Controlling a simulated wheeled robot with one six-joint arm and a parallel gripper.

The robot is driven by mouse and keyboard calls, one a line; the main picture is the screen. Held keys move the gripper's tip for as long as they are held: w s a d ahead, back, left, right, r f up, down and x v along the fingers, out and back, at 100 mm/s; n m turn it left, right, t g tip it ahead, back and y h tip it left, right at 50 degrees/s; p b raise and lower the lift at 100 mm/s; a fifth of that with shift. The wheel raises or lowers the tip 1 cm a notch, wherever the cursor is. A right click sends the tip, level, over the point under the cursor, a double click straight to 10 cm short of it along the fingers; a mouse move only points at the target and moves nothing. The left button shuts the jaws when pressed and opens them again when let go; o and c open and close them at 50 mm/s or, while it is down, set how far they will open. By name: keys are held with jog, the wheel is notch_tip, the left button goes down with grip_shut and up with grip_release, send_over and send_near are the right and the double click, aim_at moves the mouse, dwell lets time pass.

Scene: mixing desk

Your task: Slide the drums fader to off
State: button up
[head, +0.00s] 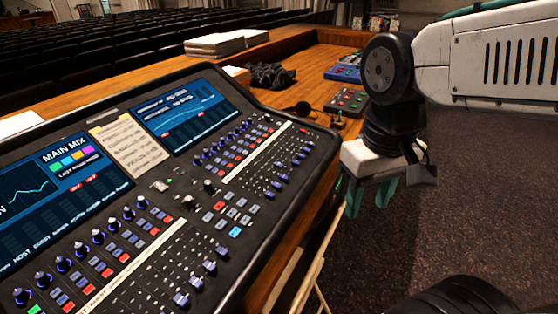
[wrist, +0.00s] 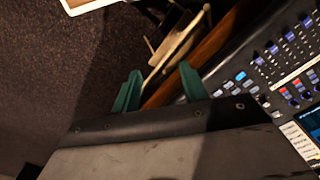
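The mixing desk (head: 150,196) fills the left and middle of the head view. Its near fader bank has blue caps (head: 195,283) in a slanting row at lower centre. Its far bank has more blue caps (head: 277,185). The white label strips are too small to read, so I cannot tell which fader is drums. My gripper (head: 368,198) hangs right of the desk, beyond its edge and clear of all faders. In the wrist view its two green fingers (wrist: 160,72) stand apart with nothing between them. Desk controls (wrist: 275,60) show at the right there.
A wooden folding stand (head: 312,268) is below the gripper. Open carpet (head: 460,215) lies at right.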

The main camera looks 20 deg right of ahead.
jog(key=w+f+m+g, duration=0.1)
jog(key=w+f+m, duration=0.1)
jog(key=w, duration=1)
jog(key=m+t, duration=0.2)
jog(key=m, duration=0.5)
send_near(278, 164)
jog(key=shift+w+d+y, duration=0.1)
jog(key=shift+d+y, duration=0.2)
jog(key=shift+y, duration=0.1)
jog(key=shift+m, duration=0.3)
jog(key=shift+a+f, duration=0.1)
jog(key=shift+f, duration=0.2)
jog(key=f, duration=0.7)
jog(key=shift+w+a+f, duration=0.1)
jog(key=shift+w+a, duration=0.1)
jog(key=shift+w, duration=0.1)
